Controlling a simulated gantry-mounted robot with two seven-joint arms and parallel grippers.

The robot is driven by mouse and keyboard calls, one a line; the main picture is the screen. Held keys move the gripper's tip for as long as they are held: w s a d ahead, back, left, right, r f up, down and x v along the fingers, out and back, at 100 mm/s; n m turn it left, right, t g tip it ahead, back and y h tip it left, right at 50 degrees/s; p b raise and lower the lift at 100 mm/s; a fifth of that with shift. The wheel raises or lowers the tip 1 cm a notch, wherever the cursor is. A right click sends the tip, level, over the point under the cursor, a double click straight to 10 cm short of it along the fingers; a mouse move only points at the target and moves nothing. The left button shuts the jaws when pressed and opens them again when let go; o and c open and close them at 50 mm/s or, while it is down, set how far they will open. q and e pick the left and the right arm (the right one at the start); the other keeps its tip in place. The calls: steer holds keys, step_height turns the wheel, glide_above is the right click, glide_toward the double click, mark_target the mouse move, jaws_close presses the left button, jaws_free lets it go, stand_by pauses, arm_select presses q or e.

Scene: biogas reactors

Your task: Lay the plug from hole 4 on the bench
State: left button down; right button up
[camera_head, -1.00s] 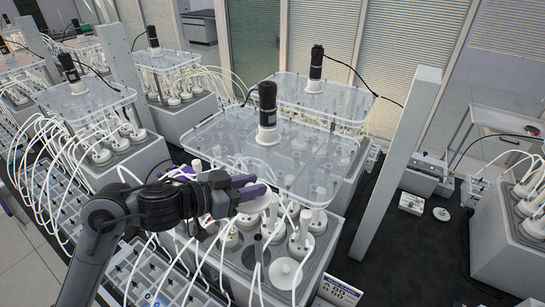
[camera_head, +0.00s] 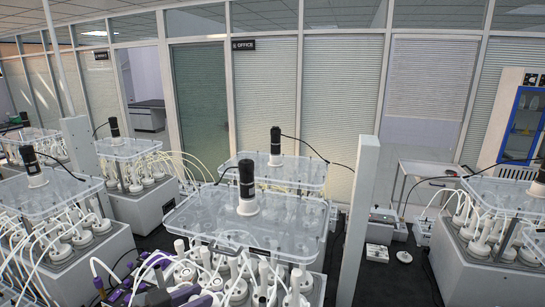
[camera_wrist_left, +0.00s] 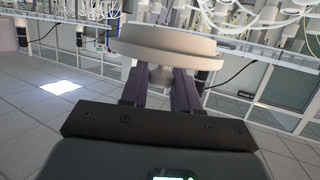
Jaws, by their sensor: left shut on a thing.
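A white, wide round plug (camera_wrist_left: 165,42) fills the upper middle of the left wrist view. My left gripper (camera_wrist_left: 160,82) is shut on its narrow stem with dark purple fingers. In the head view the left gripper (camera_head: 185,294) shows only in part at the bottom edge, in front of the middle reactor (camera_head: 315,284). The plug cannot be made out clearly there. Hole 4 cannot be picked out among the crowded white fittings. The black bench (camera_head: 385,284) shows to the right of the middle reactor. My right gripper is not in view.
A grey upright post (camera_head: 359,215) stands right of the middle reactor. A small white box (camera_head: 377,253) and a white disc (camera_head: 404,257) lie on the bench. Another reactor (camera_head: 490,266) stands at right. White tubes crowd the left.

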arm_select(q)
steer(key=f, duration=0.1)
steer(key=d+f, duration=0.1)
steer(key=f, duration=0.1)
steer(key=shift+s+d, duration=0.15)
steer(key=shift+s, duration=0.1)
steer(key=s+d+f+n+t+y+p, duration=0.1)
steer(key=s+d+f+p, duration=0.2)
steer(key=s+f, duration=0.4)
steer(key=s+d+f+n+y+p, duration=0.1)
steer(key=s+d+f+p, duration=0.3)
steer(key=f, duration=0.5)
steer(key=a+n+t+y, duration=0.2)
steer(key=a+n+y, duration=0.4)
steer(key=a, duration=0.7)
steer(key=shift+w+r+t+y+p, duration=0.2)
steer(key=shift+t+y+p, duration=0.1)
steer(key=shift+y, duration=0.3)
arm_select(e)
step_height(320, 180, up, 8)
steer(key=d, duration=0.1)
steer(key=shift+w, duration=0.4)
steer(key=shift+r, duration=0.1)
